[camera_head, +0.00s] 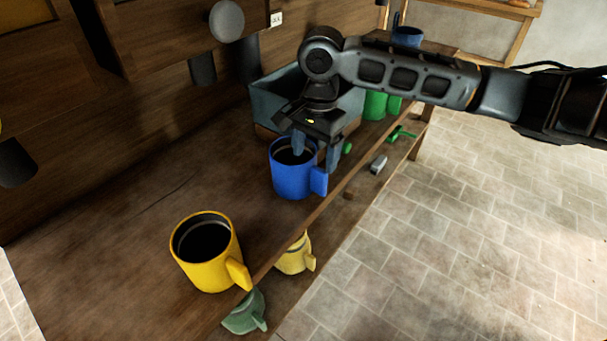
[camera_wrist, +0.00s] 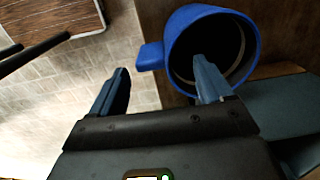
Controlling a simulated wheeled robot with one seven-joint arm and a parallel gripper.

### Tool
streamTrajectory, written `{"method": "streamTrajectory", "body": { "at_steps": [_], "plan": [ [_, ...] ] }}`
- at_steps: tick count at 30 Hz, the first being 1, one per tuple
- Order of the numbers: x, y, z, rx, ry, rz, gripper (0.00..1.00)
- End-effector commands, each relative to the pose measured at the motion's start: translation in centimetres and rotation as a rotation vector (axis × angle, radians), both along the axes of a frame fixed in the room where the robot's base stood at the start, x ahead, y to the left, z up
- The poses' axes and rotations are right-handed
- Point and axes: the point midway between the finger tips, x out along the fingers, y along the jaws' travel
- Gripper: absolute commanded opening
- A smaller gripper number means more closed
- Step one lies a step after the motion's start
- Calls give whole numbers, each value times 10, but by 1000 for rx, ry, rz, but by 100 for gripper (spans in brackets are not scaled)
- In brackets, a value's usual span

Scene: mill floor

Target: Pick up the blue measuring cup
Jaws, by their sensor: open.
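A blue measuring cup (camera_head: 290,183) stands upright on the wooden shelf, its handle toward the right front edge. My gripper (camera_head: 316,152) is open just above the cup, pointing down. In the wrist view, the cup (camera_wrist: 252,45) is at the upper right with its dark opening showing. One finger of my gripper (camera_wrist: 160,75) overlaps the opening, and the other is outside, left of the handle. The near wall and handle lie between the fingers in that view. I cannot tell whether the finger is inside the cup or above it.
A yellow cup (camera_head: 222,275) stands nearer on the shelf. A grey-blue bin (camera_head: 270,100) and green cup (camera_head: 375,105) are behind. Another blue cup (camera_head: 407,36) is farther back. A pale yellow cup (camera_head: 292,262) and a grey-green one (camera_head: 243,318) sit lower. Tiled floor (camera_head: 470,230) is open at right.

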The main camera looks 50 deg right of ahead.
Motion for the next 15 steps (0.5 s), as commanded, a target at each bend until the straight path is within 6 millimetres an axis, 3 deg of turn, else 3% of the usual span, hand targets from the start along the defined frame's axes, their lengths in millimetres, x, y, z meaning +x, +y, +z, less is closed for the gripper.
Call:
{"method": "streamTrajectory", "body": {
  "at_steps": [15],
  "plan": [
    [-8,-5,-54,-29,21,-9,79]
  ]
}}
